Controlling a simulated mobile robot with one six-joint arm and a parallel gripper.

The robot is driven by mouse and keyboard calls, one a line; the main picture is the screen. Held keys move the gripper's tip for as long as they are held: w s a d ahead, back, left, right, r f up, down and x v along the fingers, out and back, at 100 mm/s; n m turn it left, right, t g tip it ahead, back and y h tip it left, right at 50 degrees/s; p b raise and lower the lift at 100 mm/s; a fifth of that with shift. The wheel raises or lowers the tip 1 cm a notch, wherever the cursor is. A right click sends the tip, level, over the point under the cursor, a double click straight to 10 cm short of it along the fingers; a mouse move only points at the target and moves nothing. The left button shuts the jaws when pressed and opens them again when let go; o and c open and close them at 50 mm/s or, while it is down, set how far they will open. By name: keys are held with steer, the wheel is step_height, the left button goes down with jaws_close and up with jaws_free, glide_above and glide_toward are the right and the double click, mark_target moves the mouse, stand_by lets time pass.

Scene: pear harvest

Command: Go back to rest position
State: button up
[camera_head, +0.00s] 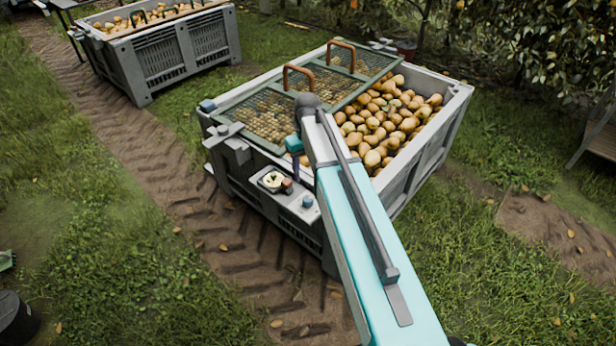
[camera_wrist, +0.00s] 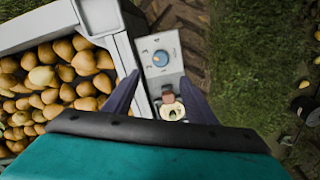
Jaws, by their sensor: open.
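My gripper (camera_wrist: 160,76) is open in the wrist view, its two dark fingers apart with nothing held between them. In the head view my gripper (camera_head: 295,165) is partly hidden by my arm and hangs over the near side of the crate of pears (camera_head: 452,112). Below the fingers is a grey ledge (camera_wrist: 158,60) on the crate's side. It carries a blue knob (camera_wrist: 160,58), a small brown piece (camera_wrist: 168,97) and a round pale thing (camera_wrist: 172,112), which also shows in the head view (camera_head: 271,180). The fingers appear above the ledge; contact cannot be told.
A green mesh lid (camera_head: 262,122) with two brown handles covers the crate's left part. A second pear crate (camera_head: 168,62) stands at the upper left. A dark bucket (camera_head: 15,318) is at the lower left. A wooden structure (camera_head: 602,135) stands at the right edge. Grass and rutted soil lie open around.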

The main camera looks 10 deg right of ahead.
steer(key=shift+r, duration=0.4)
stand_by(0.3)
steer(key=s+f, duration=0.2)
steer(key=f, duration=0.1)
steer(key=s+f+g, duration=0.1)
steer(key=s+f, duration=0.1)
steer(key=f, duration=0.2)
steer(key=s+f+g, duration=0.1)
steer(key=s+f, duration=0.1)
steer(key=f, duration=0.2)
steer(key=shift+s+f, duration=0.25)
steer(key=shift+s, duration=0.05)
steer(key=s+f+m+g, duration=0.1)
steer(key=s+f, duration=0.7)
steer(key=s, duration=0.3)
steer(key=s+f+m+g, duration=0.1)
steer(key=s+f, duration=0.7)
steer(key=s, duration=0.4)
steer(key=s+f+m+g, duration=0.1)
steer(key=s+f, duration=0.7)
steer(key=s, duration=0.4)
steer(key=shift+s, duration=0.15)
